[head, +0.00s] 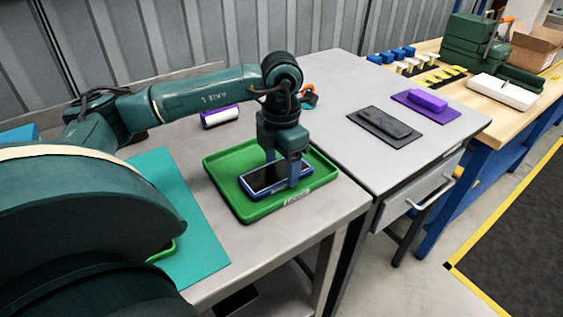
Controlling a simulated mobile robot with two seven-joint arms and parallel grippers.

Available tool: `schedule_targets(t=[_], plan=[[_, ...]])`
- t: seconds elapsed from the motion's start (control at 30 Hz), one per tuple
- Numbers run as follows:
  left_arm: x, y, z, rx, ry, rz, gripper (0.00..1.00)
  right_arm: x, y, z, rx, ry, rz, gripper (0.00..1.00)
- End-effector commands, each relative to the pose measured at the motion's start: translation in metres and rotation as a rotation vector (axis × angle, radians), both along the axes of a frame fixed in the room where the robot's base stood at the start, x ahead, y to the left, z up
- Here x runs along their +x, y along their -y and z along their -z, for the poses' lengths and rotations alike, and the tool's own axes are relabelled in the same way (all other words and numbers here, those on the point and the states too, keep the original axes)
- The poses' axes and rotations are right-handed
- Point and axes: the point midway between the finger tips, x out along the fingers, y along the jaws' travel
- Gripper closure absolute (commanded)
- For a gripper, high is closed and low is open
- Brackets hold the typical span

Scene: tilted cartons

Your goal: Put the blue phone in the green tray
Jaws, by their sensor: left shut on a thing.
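The green tray (236,203) lies on the grey table near its right front edge. The blue phone (262,179), with a dark screen and blue rim, is inside the tray's outline, screen up. My left gripper (281,177) points down over the tray and is shut on the phone, one finger on each side of it. I cannot tell whether the phone touches the tray floor. My right gripper is not in view.
A teal mat (197,225) lies left of the tray, partly behind my arm. A purple and white roll (220,116) lies behind it. A second table at right holds a dark grey case (374,125) and a purple case (433,98) on mats.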

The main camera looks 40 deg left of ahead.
Motion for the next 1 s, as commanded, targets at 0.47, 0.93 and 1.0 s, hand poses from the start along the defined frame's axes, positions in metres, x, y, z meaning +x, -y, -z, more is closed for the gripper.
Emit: schedule_targets(t=[0.47, 0.93, 1.0], plan=[[0.000, 0.000, 0.002, -0.001, 0.000, 0.001, 0.13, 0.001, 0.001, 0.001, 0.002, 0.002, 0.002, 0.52], [0.001, 0.001, -0.042, -0.003, 0.005, 0.002, 0.13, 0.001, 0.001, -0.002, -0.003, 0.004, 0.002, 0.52], [0.001, 0.001, -0.058, -0.003, 0.005, 0.001, 0.13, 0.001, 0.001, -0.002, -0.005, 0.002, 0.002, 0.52]])
